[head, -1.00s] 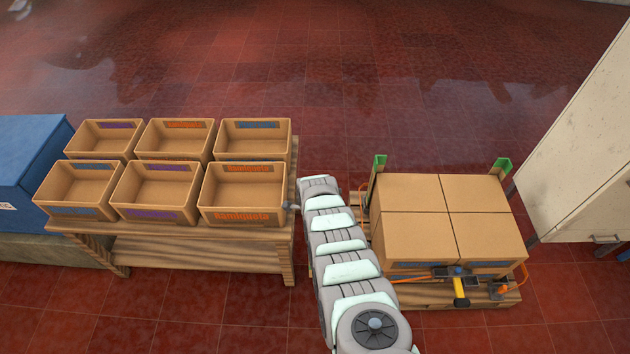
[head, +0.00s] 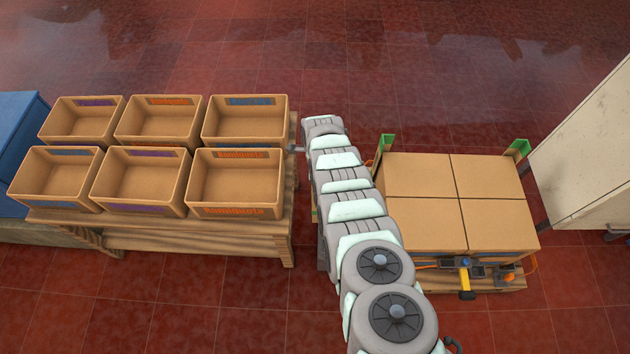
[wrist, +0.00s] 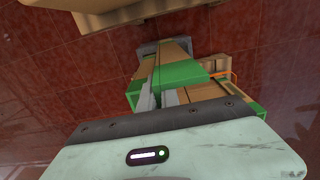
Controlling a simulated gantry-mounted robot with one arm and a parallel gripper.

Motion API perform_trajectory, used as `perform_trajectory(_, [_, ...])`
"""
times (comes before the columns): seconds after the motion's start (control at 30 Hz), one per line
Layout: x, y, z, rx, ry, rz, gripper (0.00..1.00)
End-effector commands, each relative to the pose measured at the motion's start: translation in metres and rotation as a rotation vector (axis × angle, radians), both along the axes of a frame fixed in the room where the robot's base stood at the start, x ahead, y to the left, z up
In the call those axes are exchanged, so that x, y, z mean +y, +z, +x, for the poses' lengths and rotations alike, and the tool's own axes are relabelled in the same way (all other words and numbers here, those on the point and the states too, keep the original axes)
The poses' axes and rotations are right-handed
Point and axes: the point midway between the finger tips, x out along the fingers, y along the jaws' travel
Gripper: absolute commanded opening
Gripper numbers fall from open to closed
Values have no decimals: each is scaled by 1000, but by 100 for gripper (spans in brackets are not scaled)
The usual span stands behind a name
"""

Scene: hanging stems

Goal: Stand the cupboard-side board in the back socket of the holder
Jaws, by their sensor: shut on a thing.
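In the wrist view my gripper (wrist: 158,98) is shut on a long tan board (wrist: 174,52) with a green band, which runs away from the jaws. In the head view my arm hides my gripper and most of this board. Two green-topped uprights stand at the far corners of the box stack: one on the left (head: 387,143) and one on the cupboard side (head: 518,148). I cannot tell from these views which board is in the jaws. I cannot clearly make out the holder or its back socket.
Several tan boxes (head: 460,203) sit on a pallet with tools and orange straps (head: 465,275) at its front. A pale cupboard (head: 590,150) stands at the right. A wooden table (head: 200,235) with several open crates (head: 237,180) is on the left. Red floor is clear behind.

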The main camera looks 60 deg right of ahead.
Motion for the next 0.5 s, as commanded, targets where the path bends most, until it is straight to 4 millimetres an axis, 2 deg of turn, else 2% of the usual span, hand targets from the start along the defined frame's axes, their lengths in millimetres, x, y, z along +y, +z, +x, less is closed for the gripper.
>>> perform_trajectory(0.5, [-32, -11, -9, -1, -2, -1, 0])
